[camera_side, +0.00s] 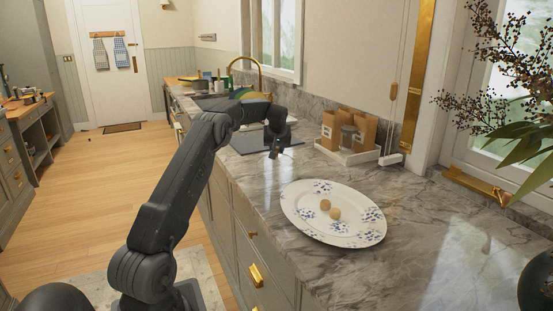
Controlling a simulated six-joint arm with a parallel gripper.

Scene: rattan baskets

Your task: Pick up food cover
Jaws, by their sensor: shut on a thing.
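My gripper (277,153) is above the marble counter, left of and behind a large white oval plate (296,208) with a blue flower pattern. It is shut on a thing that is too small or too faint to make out. I cannot clearly see a food cover in this view. Two small round brown pieces of food (330,209) lie uncovered in the middle of the plate. The gripper is apart from the plate.
A white tray (350,157) with brown paper packages (362,132) stands against the wall behind the plate. A dark round vase (538,284) and a leafy branch (500,90) are at the right. The marble counter (420,270) in front of the plate is clear.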

